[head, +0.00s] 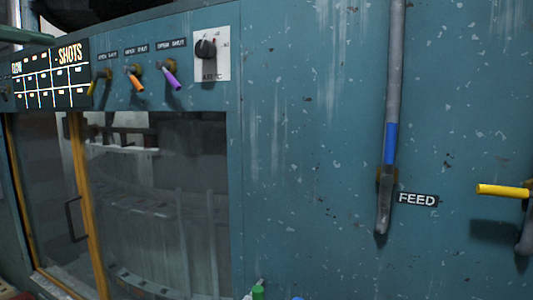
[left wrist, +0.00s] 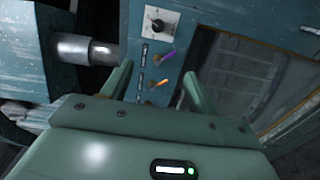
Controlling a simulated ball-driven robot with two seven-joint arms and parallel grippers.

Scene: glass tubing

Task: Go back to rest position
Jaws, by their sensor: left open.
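My left gripper (left wrist: 157,70) shows in the left wrist view with its two green fingers apart and nothing between them. Past the fingers are the blue panel's purple lever (left wrist: 167,56), orange lever (left wrist: 160,83) and black knob (left wrist: 157,25). The gripper does not appear to touch them, though the exact distance cannot be told. In the head view, the purple lever (head: 171,79), orange lever (head: 136,82) and knob (head: 206,48) stand clear, with no gripper in front of them. My right gripper is in neither view.
In the head view, a blue machine wall (head: 300,150) fills most of the picture. A long grey lever with a blue band (head: 390,143) hangs by the FEED label (head: 417,199). A yellow handle (head: 503,190) juts out at right. A glass door (head: 50,190) has a yellow frame.

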